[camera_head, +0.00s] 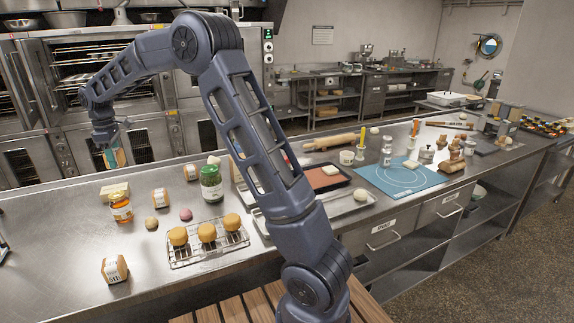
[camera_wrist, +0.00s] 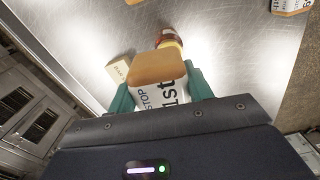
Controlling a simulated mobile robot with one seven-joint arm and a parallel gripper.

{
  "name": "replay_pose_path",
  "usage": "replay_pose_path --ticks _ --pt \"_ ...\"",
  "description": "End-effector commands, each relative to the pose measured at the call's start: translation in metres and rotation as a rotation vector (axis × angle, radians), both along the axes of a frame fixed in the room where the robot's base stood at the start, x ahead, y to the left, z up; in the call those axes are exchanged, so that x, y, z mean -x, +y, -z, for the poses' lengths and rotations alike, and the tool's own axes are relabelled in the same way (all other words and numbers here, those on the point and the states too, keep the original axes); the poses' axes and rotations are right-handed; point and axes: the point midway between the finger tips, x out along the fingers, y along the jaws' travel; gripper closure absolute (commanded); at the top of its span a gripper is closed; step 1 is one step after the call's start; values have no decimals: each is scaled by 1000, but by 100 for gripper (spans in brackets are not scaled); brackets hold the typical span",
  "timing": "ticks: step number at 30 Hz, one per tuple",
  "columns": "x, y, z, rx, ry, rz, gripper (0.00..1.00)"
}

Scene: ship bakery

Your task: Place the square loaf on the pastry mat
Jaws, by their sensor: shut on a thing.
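My gripper (camera_head: 113,152) is raised at the left of the picture, beyond the steel counter's left part. Its teal fingers are shut on the square loaf, which has a brown square top and a white wrapper with black print. The square loaf (camera_wrist: 158,68) sits between both fingers in the wrist view; only a sliver of it shows in the head view. The blue pastry mat (camera_head: 378,181) lies flat on the counter, right of centre and far from my gripper.
Wrapped loaves (camera_head: 115,269), an orange-labelled jar (camera_head: 121,208), a dark green jar (camera_head: 211,184) and a wire rack (camera_head: 208,249) with round buns stand on the near counter. Trays (camera_head: 352,206), a rolling pin (camera_head: 330,141) and shakers lie between there and the mat.

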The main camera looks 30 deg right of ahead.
Motion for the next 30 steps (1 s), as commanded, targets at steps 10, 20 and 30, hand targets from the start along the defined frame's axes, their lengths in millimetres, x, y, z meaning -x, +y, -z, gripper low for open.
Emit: replay_pose_path --ticks 10,20,30 --pt "-72 -134 -1 1 0 178 73" --pt "-112 -267 -2 1 -1 340 73" --pt "-127 -409 -2 2 0 508 73"
